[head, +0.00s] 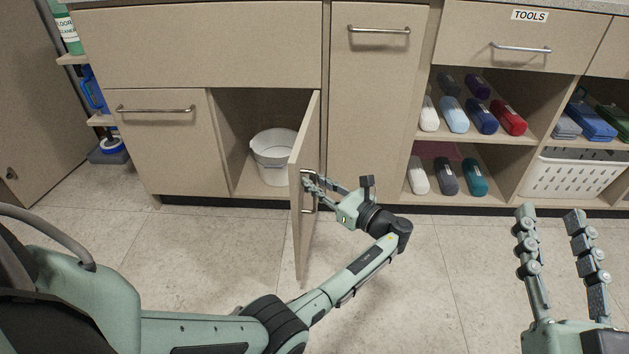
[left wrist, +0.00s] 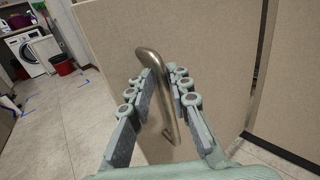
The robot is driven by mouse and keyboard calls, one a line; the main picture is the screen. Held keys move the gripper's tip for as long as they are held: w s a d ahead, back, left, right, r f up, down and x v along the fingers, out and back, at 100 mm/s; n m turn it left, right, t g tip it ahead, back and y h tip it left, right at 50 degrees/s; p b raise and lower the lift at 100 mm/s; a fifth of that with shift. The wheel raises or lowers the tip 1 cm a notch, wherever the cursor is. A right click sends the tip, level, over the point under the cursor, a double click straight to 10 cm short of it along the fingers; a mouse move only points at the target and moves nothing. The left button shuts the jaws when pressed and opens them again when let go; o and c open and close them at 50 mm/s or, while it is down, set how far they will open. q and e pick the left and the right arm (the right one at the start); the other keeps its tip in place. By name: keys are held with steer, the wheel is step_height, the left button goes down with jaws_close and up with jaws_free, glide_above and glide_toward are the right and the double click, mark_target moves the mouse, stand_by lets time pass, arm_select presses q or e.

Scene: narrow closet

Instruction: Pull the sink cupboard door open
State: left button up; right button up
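The sink cupboard door (head: 303,225) stands swung well out from the cabinet, seen nearly edge-on in the head view. Its metal bar handle (left wrist: 150,58) faces my left gripper. My left gripper (head: 312,180) is at the handle on the door's outer side. In the left wrist view its two fingers (left wrist: 165,85) lie on either side of the bar; whether they press on it is hard to tell. The open cupboard shows a white bucket (head: 275,160) inside. My right gripper (head: 550,212) is open and empty at the lower right, away from the door.
A closed neighbouring door (head: 165,140) is on the left, and a tall closed front (head: 372,110) is on the right. The floor (head: 430,290) is clear around the door.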

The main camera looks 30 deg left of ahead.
arm_select(q)
steer(key=shift+w+r, duration=0.1)
steer(key=v, duration=1.2)
